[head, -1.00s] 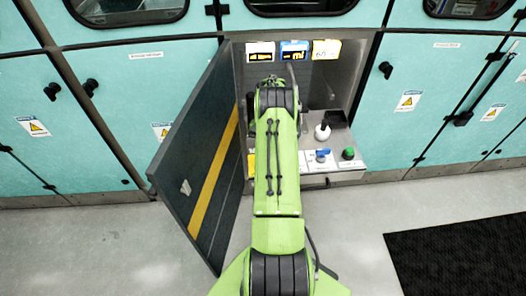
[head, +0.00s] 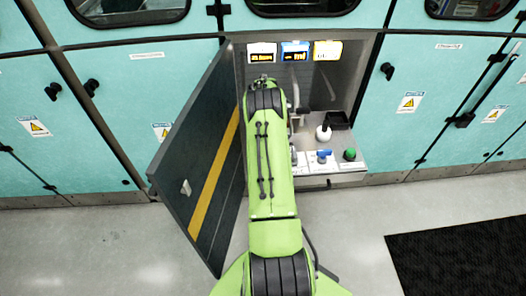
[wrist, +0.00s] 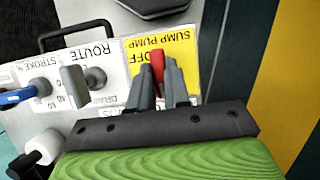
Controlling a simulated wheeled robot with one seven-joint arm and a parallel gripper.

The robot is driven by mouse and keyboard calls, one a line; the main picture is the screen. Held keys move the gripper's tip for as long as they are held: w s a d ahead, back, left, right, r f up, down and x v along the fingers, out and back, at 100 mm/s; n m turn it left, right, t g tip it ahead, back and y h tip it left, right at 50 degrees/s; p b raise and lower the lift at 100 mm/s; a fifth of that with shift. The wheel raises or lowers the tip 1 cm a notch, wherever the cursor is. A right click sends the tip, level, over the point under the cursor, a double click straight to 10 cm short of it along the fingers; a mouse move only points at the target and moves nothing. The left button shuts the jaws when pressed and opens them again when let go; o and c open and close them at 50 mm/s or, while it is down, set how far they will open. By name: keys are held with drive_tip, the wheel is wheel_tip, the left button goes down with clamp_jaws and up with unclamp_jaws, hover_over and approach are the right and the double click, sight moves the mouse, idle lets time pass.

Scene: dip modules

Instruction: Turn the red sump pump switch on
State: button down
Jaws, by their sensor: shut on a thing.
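The red sump pump switch (wrist: 157,62) is a small red lever on a yellow label (wrist: 189,52) reading SUMP PUMP and OFF, upside down in the wrist view. My gripper (wrist: 160,76) has its two grey fingers closed around the red switch, one on each side. The red top shows between and just beyond the fingertips. The base of the switch and part of the label are hidden by the fingers. In the head view my green arm covers the switch and the gripper.
An open dark door (head: 205,150) with a yellow stripe stands left of my arm. Right of the arm, the shelf holds a white knob (head: 323,132), a blue handle (head: 323,155) and a green button (head: 349,154). A grey lever (wrist: 75,86) sits beside the ROUTE label.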

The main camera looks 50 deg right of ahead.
drive_tip(key=c, duration=1.1)
unclamp_jaws()
drive_tip(key=shift+s+f, duration=0.1)
drive_tip(key=shift+f, duration=0.1)
drive_tip(key=shift+r, duration=0.1)
drive_tip(key=p+v, duration=0.3)
drive_tip(key=v, duration=0.9)
